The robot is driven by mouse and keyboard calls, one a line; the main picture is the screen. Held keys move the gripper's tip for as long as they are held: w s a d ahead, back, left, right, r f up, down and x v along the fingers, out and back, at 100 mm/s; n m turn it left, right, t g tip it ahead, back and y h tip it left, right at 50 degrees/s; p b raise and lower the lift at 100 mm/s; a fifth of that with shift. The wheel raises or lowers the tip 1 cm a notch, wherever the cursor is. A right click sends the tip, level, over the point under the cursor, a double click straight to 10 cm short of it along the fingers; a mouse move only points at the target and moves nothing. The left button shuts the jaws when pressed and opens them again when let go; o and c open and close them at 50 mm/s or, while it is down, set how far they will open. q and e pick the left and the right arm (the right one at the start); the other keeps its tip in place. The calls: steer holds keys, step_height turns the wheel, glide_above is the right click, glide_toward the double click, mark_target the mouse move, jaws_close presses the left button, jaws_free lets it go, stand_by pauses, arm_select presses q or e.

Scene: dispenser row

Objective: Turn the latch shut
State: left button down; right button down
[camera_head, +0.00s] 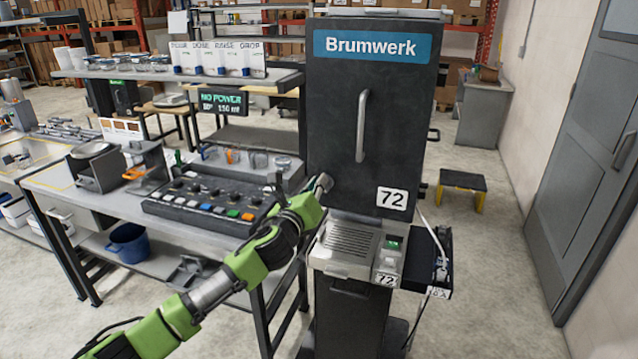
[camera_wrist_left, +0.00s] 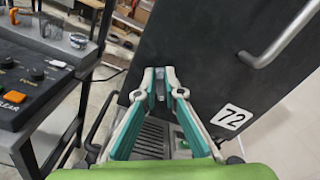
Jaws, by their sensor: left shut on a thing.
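The dark cabinet door (camera_head: 362,120) is closed under a blue "Brumwerk" sign, with a pale bar handle (camera_head: 362,126) and a "72" label. My left gripper (camera_head: 318,188) is at the door's lower left edge. In the left wrist view, the left gripper (camera_wrist_left: 161,80) is closed on a small grey piece, the latch (camera_wrist_left: 160,91), between its fingertips. The fingers hide most of the latch, so its turn angle cannot be told. The "72" label (camera_wrist_left: 231,117) shows to the right of the fingers. My right gripper is not in view.
A grated metal tray (camera_head: 347,240) juts out below the door. A button panel (camera_head: 205,200) stands on the bench left of the cabinet, under my left arm. A step stool (camera_head: 462,187) stands to the right on open floor.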

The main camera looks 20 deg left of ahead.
arm_select(q)
steer(key=n, duration=0.4)
steer(key=f+n, duration=0.1)
steer(key=n, duration=0.3)
steer(key=a+n, duration=0.1)
steer(key=n, duration=0.2)
steer(key=shift+f+n, duration=0.3)
steer(key=shift+n, duration=0.1)
stand_by(0.3)
steer(key=c, duration=2.1)
jaws_free()
steer(key=shift+c, duration=0.2)
steer(key=s, duration=1.2)
steer(key=shift+a, duration=0.2)
